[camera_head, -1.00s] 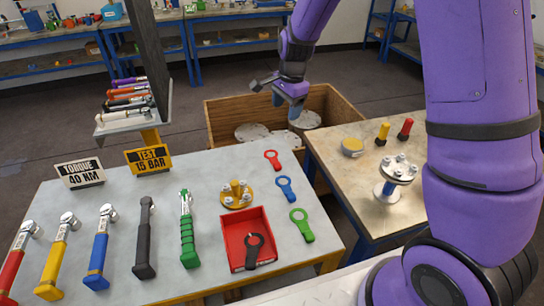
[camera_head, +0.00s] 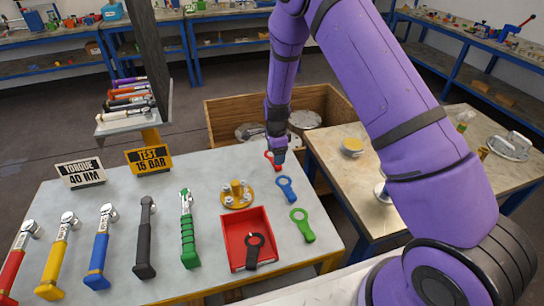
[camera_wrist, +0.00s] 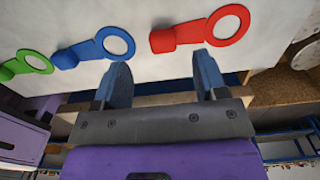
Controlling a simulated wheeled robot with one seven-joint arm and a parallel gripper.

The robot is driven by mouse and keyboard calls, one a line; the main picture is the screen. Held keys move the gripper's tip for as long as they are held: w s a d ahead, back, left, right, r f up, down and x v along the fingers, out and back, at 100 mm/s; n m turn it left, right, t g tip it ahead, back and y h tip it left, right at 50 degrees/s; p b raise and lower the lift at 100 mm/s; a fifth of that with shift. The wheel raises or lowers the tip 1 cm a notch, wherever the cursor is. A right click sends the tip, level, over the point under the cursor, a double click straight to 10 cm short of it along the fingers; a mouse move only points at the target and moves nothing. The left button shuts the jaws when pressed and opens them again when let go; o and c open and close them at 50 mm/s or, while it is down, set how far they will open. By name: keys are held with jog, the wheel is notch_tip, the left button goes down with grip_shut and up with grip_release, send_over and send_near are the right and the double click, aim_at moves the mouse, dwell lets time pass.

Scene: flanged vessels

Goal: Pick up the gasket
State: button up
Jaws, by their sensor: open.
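Ring-shaped pieces with tabs, which look like gaskets, lie on the grey table: a red one (camera_head: 269,155), a blue one (camera_head: 286,189) and a green one (camera_head: 302,226). A black one (camera_head: 254,250) lies in the red tray (camera_head: 233,228). My gripper (camera_head: 278,158) is over the table's far right corner, partly covering the red one. In the wrist view, the open, empty fingers (camera_wrist: 162,65) point toward the table edge. The red gasket (camera_wrist: 229,24) lies just beyond the right finger, the blue one (camera_wrist: 117,41) beyond the left, and the green one (camera_wrist: 38,61) farther left.
A gold flanged piece (camera_head: 237,201) stands behind the tray. Several torque wrenches (camera_head: 145,240) lie on the left, with two signs (camera_head: 148,160) behind them. A wooden crate (camera_head: 225,107) stands beyond the table. A second table (camera_head: 335,143) is at the right.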

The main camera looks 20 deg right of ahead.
jog(key=shift+w+f, duration=0.1)
jog(key=shift+f, duration=2.65)
jog(key=c, duration=0.9)
